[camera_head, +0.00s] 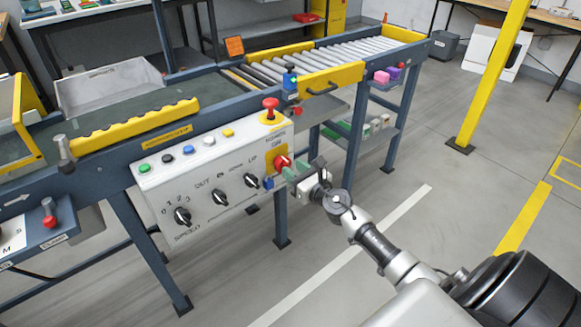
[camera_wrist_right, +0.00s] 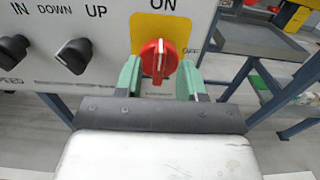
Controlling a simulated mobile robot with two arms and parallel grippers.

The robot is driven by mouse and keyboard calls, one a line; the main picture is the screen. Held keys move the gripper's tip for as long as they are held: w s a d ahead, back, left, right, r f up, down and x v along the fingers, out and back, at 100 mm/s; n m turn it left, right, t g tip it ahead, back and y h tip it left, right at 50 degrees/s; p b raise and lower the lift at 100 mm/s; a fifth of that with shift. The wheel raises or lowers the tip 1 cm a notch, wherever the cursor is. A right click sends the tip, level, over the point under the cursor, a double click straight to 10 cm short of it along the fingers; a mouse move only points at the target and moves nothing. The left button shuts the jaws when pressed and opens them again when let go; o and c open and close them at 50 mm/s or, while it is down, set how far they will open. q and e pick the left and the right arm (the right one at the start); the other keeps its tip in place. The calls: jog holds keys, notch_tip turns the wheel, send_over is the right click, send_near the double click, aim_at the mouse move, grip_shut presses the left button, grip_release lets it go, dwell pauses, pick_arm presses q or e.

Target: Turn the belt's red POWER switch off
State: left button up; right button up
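The red POWER switch (camera_head: 281,162) is a round rotary knob on a yellow plate at the right end of the belt's white control panel (camera_head: 215,170). In the right wrist view the red knob (camera_wrist_right: 158,62) has its white mark pointing up at ON. OFF is printed to its right, partly hidden. My right gripper (camera_wrist_right: 162,80) has its green fingers spread, one on each side of the knob. Whether they touch it I cannot tell. In the head view the right gripper (camera_head: 295,172) is at the panel's right end. My left gripper is not in view.
A red mushroom button (camera_head: 270,106) stands on top above the switch. Black knobs (camera_head: 251,180) for speed, in/out and down/up line the panel, with several coloured buttons above. Table legs (camera_head: 357,150) stand behind. The floor to the right is clear up to a yellow post (camera_head: 487,80).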

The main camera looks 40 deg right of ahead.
jog(key=shift+w+a, duration=0.1)
jog(key=shift+w, duration=0.9)
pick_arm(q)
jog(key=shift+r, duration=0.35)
pick_arm(e)
grip_shut()
